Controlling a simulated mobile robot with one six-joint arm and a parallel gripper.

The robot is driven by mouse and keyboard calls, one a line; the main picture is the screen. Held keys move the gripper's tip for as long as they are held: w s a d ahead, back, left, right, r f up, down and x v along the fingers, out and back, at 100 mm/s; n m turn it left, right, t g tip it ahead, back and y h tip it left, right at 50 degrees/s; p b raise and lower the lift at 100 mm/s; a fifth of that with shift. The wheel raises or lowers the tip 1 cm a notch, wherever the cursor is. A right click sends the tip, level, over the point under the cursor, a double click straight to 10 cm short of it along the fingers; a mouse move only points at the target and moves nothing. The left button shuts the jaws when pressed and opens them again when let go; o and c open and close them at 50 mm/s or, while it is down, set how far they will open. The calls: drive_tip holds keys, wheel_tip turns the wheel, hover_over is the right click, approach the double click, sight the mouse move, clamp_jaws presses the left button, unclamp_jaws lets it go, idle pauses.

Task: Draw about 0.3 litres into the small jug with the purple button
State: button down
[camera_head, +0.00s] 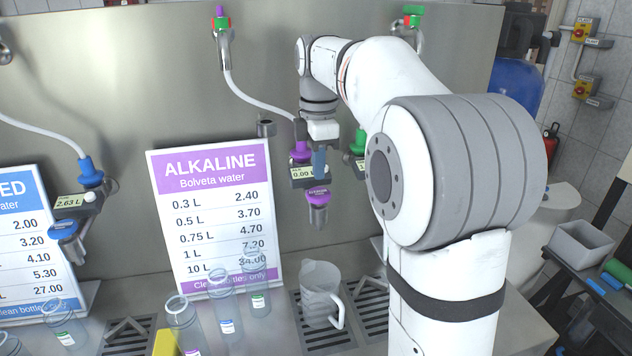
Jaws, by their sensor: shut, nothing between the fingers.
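The small clear jug (318,290) stands upright on a drain grate, its handle towards the lower right. The purple-marked tap unit (301,180) is above it, with a small display that reads about 0.00 L. A purple part with a label (318,196) and a clear nozzle (318,214) sit at the unit's lower front, above the jug. My gripper (319,176) points down, shut and empty, in front of the tap unit, just above the purple labelled part. I cannot tell whether it touches. No water stream shows, and the jug looks empty.
A purple ALKALINE price board (212,220) stands left of the jug. Several clear bottles, including one (222,310), stand in front of it. A blue tap unit (78,200) is at the left and a green one (358,146) is partly behind my arm. A grey bin (580,246) stands right.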

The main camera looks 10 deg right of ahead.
sight(319, 194)
drive_tip(key=shift+f, duration=1.85)
drive_tip(key=shift+f, duration=1)
drive_tip(key=shift+s+f+b, duration=0.1)
drive_tip(key=shift+f+b, duration=0.05)
drive_tip(key=shift+b, duration=0.15)
idle(0.5)
idle(3.2)
drive_tip(key=shift+r, duration=0.25)
wheel_tip(319, 194, up, 14)
drive_tip(key=p, duration=0.3)
